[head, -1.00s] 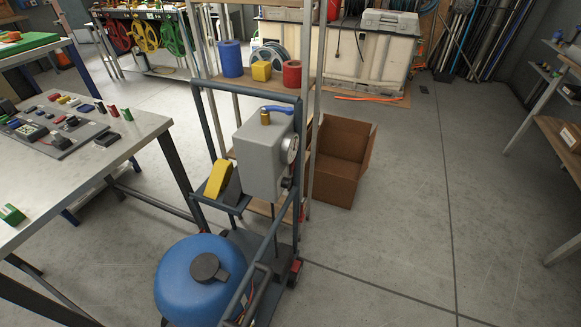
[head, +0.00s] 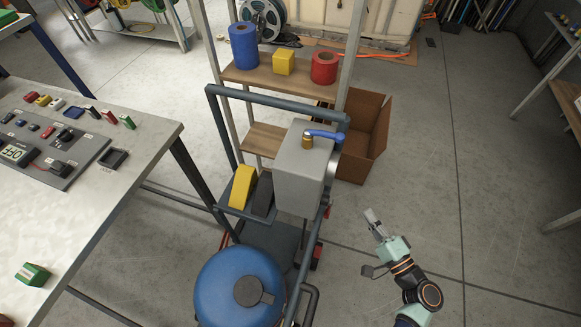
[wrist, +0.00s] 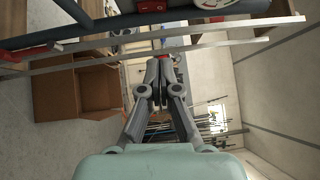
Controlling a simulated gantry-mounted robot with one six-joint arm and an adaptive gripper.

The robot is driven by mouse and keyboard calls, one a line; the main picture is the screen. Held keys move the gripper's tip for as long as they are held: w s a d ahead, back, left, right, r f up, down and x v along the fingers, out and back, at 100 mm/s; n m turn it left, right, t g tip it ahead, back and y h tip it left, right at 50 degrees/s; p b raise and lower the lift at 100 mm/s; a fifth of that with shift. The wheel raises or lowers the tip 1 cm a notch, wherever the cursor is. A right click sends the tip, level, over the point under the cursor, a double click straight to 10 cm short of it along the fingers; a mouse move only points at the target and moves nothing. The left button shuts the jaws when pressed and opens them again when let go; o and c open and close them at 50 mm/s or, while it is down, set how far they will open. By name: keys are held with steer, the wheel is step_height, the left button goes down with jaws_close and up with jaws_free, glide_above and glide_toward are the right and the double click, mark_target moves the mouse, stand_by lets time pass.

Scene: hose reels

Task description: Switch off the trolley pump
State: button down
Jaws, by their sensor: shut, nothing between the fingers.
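The trolley pump is a grey box (head: 303,175) on a dark blue tubular trolley frame (head: 275,97), with a round blue tank (head: 238,285) below. A blue lever (head: 325,135) on a brass fitting sits on top of the box. The box's right face is turned away in the head view; in the wrist view, part of a round dial (wrist: 217,3) shows at the top edge. My gripper (head: 371,216) is right of the trolley, apart from it, with closed fingers. The wrist view shows the fingertips (wrist: 160,58) together, with a small red patch behind them.
A metal workbench (head: 150,132) with a control panel stands left. Behind the trolley is a rack with a wooden shelf (head: 290,80) holding blue, yellow and red items. A cardboard box (head: 372,140) stands behind right. The floor right of the trolley is mostly clear.

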steer(key=shift+s+d, duration=0.1)
steer(key=b, duration=0.3)
glide_toward(331, 173)
steer(key=w+d+f, duration=0.1)
steer(key=w+d, duration=0.1)
steer(key=w, duration=0.3)
steer(key=a, duration=0.1)
steer(key=w+a, duration=0.1)
steer(key=a, duration=0.1)
steer(key=shift+a+r, duration=0.1)
steer(key=shift+a, duration=0.2)
steer(key=shift+w+a+r, duration=0.1)
steer(key=shift+w+a, duration=0.05)
